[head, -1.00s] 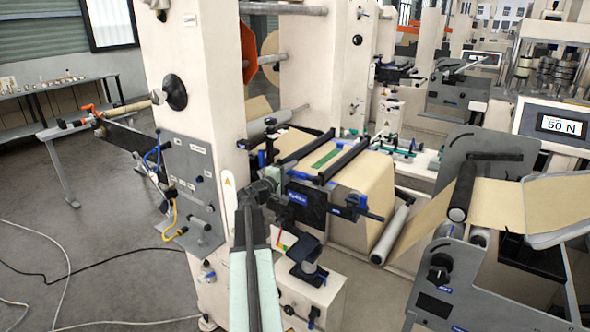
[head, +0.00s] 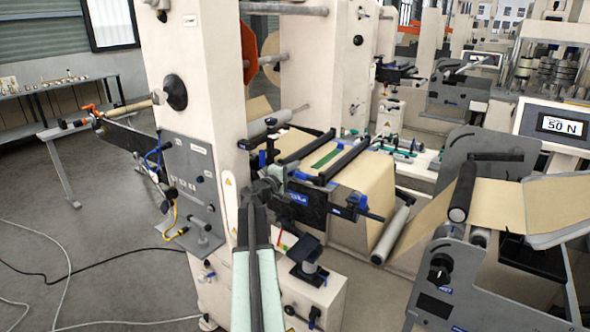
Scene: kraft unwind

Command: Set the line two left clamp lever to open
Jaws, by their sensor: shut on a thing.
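The line two splice table (head: 345,170) has a tan web over it and two dark clamp bars. The left clamp bar (head: 304,152) runs from near front to back, and the right clamp bar (head: 343,162) lies parallel to it. My gripper (head: 274,181) is at the near left end of the table, by the front of the left clamp bar. It is shut on the left clamp lever, which the jaws and wrist mostly hide. The lever's exact angle cannot be told.
A cream machine column (head: 205,90) with a grey control panel (head: 192,185) stands just left of my arm. A black pedestal device (head: 306,262) stands low to the right of my arm. A roller stand (head: 465,255) is at right. Open floor lies at left.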

